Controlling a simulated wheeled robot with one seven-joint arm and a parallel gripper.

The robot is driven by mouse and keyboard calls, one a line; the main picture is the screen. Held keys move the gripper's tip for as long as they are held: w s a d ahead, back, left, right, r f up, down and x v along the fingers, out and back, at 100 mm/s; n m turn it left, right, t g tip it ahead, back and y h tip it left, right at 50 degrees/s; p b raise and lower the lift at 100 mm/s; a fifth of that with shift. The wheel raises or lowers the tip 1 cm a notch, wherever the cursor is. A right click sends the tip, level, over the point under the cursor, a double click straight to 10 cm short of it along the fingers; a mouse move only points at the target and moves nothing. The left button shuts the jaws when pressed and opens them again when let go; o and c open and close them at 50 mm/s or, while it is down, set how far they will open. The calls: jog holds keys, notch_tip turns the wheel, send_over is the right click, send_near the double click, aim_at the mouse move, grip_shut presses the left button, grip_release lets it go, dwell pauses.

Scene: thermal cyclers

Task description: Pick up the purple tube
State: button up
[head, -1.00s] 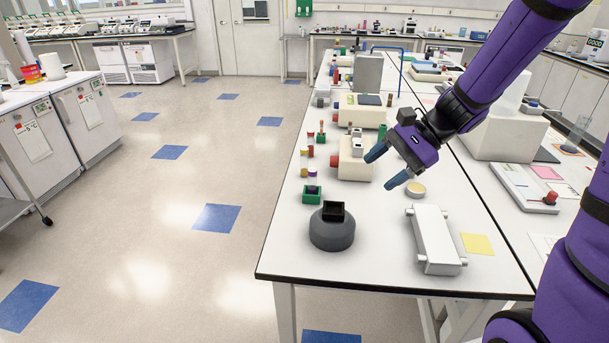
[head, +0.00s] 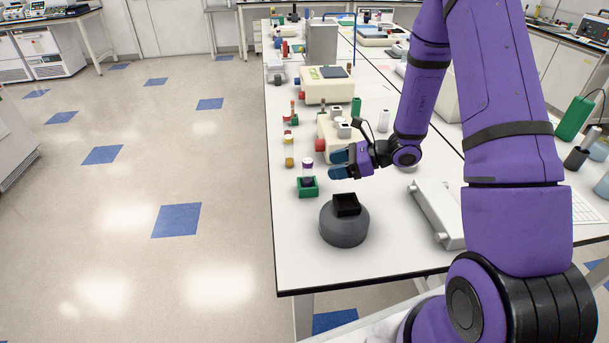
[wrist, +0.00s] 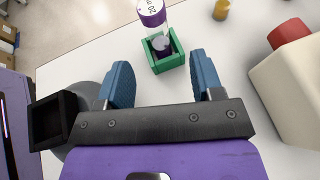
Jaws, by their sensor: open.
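The purple tube (head: 307,168) has a purple cap and a clear body with dark contents. It stands upright in a small green holder (head: 316,188) near the left edge of the bench. In the wrist view, the tube (wrist: 153,14) and its green holder (wrist: 178,60) show ahead of my fingers, around the middle of the gap. The tube's top is cut by the frame edge. My gripper (head: 340,165) is open and empty, to the right of the tube and pointing left towards it. In the wrist view, the blue fingertips of my gripper (wrist: 160,78) stand wide apart, not touching the tube.
A grey round device (head: 344,225) with a black square top stands in front of the holder. A yellow tube (head: 288,150) stands behind. A cream machine with a red knob (head: 320,145) is close behind my gripper. A white block (head: 437,212) lies right.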

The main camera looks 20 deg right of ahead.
aim_at(307, 173)
jog(key=shift+x, duration=4.4)
jog(key=shift+s+f, duration=0.15)
jog(key=shift+s, duration=0.05)
jog(key=c, duration=0.9)
